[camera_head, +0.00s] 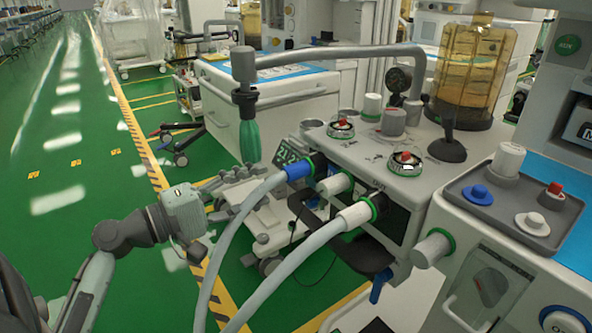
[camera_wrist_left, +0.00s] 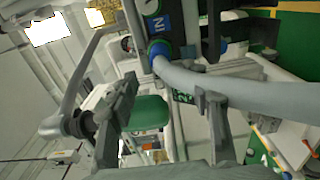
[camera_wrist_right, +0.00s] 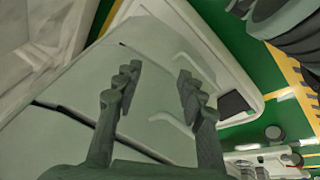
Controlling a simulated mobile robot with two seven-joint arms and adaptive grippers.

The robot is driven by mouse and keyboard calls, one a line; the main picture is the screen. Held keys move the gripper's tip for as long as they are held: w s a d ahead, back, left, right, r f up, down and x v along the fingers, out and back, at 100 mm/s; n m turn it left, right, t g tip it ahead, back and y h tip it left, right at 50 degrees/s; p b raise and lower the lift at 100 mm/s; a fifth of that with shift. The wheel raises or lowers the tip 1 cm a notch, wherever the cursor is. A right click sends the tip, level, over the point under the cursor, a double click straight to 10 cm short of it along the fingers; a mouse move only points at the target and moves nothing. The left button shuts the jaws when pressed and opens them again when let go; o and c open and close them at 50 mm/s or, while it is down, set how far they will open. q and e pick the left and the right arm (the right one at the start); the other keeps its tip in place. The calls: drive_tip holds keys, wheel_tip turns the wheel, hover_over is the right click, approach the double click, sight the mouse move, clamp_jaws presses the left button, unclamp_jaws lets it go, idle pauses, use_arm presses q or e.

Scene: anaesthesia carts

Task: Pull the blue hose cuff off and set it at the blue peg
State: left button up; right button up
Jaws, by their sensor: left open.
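The blue hose cuff (camera_head: 297,171) sits on a port at the front of the anaesthesia machine, with its grey hose (camera_head: 238,222) hanging down. It also shows in the left wrist view (camera_wrist_left: 158,50), on the port beyond the fingertips. My left gripper (camera_head: 243,184) is open, left of the cuff and close to the hose. In its wrist view one finger overlaps the hose; contact cannot be told. The blue peg (camera_head: 478,193) stands on a grey tray (camera_head: 510,207) at the right. My right gripper (camera_wrist_right: 157,85) is open and empty before a pale panel, outside the head view.
A second hose with a white cuff (camera_head: 355,213) is just right of the blue one. A green bag (camera_head: 250,141) hangs above my left gripper from a grey pipe arm (camera_head: 330,54). The tray also holds a red peg (camera_head: 554,190) and a white peg (camera_head: 533,221).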

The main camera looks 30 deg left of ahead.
sight(285, 174)
use_arm(q)
drive_tip(key=p+x, duration=0.2)
drive_tip(key=x, duration=0.4)
drive_tip(key=shift+w+d+r, duration=0.15)
drive_tip(key=shift+w, duration=0.25)
drive_tip(key=shift+x, duration=0.9)
use_arm(e)
drive_tip(key=a+x, duration=0.1)
drive_tip(key=x, duration=0.5)
drive_tip(key=shift+f, duration=0.4)
use_arm(q)
drive_tip(key=shift+p, duration=0.35)
use_arm(e)
drive_tip(key=shift+w+a+r, duration=0.1)
drive_tip(key=shift+r, duration=0.05)
use_arm(q)
clamp_jaws()
drive_tip(key=shift+s+f, duration=0.15)
drive_tip(key=shift+f, duration=0.05)
drive_tip(key=shift+s, duration=0.15)
drive_tip(key=shift+b+v, duration=0.9)
drive_tip(key=shift+v, duration=1.85)
use_arm(e)
drive_tip(key=shift+f, duration=0.9)
